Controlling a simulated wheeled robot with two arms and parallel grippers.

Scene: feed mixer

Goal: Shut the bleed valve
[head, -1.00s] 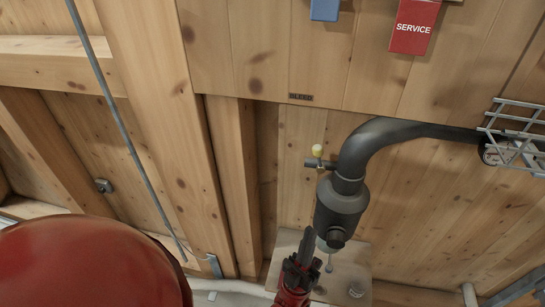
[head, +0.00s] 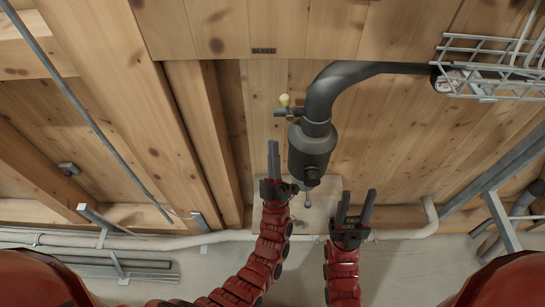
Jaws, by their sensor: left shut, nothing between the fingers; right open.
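A small valve with a pale yellow knob (head: 284,100) sits on a short side stub at the left of the black pipe, under a plate reading BLEED (head: 263,51). The knob stands upward from the stub. My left gripper (head: 273,150) is shut and empty, its fingers pointing up below the valve and left of the black canister, apart from the knob in the picture. My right gripper (head: 357,202) is open and empty, lower and to the right of the canister.
The black canister (head: 312,145) hangs under the bent black pipe (head: 345,75), with a small grey lever (head: 308,200) beneath it. A wire basket (head: 485,70) is at the upper right. A pale pipe (head: 140,243) runs along the wall's foot. Wood wall left of the valve is clear.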

